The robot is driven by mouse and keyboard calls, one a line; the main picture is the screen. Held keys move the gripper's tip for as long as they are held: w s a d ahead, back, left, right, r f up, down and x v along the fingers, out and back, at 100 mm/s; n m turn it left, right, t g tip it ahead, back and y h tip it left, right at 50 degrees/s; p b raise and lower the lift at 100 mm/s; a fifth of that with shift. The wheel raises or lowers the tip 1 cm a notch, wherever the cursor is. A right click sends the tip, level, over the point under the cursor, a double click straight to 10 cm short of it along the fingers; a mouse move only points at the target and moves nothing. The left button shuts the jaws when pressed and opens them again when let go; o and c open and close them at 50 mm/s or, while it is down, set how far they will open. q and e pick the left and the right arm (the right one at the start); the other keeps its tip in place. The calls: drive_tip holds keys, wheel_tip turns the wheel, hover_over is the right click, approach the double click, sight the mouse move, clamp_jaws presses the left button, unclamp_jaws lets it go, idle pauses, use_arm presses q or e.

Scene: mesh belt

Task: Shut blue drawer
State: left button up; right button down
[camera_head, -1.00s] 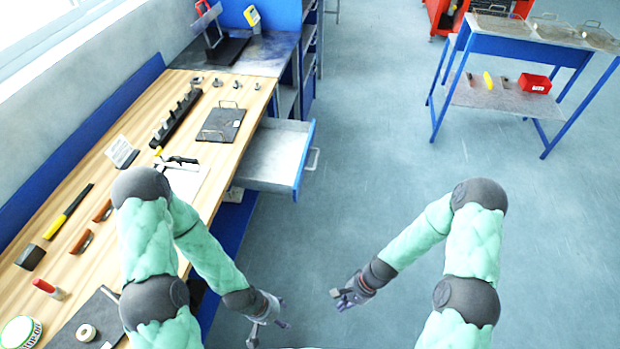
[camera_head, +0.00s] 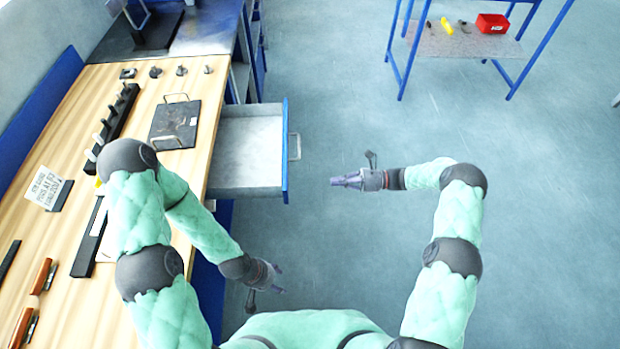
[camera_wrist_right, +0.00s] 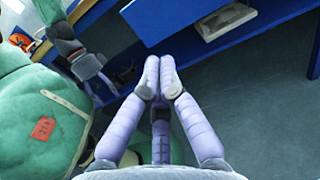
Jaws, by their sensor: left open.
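The blue drawer (camera_head: 285,165) stands pulled open from the side of the workbench, its grey inside bare. Its metal handle (camera_head: 295,147) is on the blue front, facing right. My right gripper (camera_head: 338,181) is right of the drawer front and a little nearer to me, pointing left and apart from it. Its fingers meet in the right wrist view (camera_wrist_right: 152,75), with nothing seen between them. My left gripper (camera_head: 279,279) is low beside the bench, nearer to me than the drawer, open and empty.
The wooden workbench (camera_head: 205,110) carries a dark tray with handles (camera_head: 175,124), a black rack (camera_head: 118,122) and several tools. A blue-framed table (camera_head: 470,42) with a red bin (camera_head: 492,23) stands at the back right. The floor right of the drawer is clear.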

drive_tip(key=a+b, duration=0.2)
drive_tip(key=a, duration=1.1)
drive_tip(key=shift+a, duration=0.35)
drive_tip(key=shift+s, duration=0.1)
drive_tip(key=b, duration=0.4)
approach(221, 185)
drive_tip(key=a, duration=0.2)
drive_tip(key=s+a+r, duration=0.1)
drive_tip(key=a, duration=0.2)
drive_tip(key=s+a+r, duration=0.1)
drive_tip(key=a, duration=0.2)
drive_tip(key=shift+s+a+r, duration=0.1)
drive_tip(key=shift+a+r, duration=0.15)
drive_tip(key=shift+a, duration=0.25)
drive_tip(key=shift+r, duration=0.15)
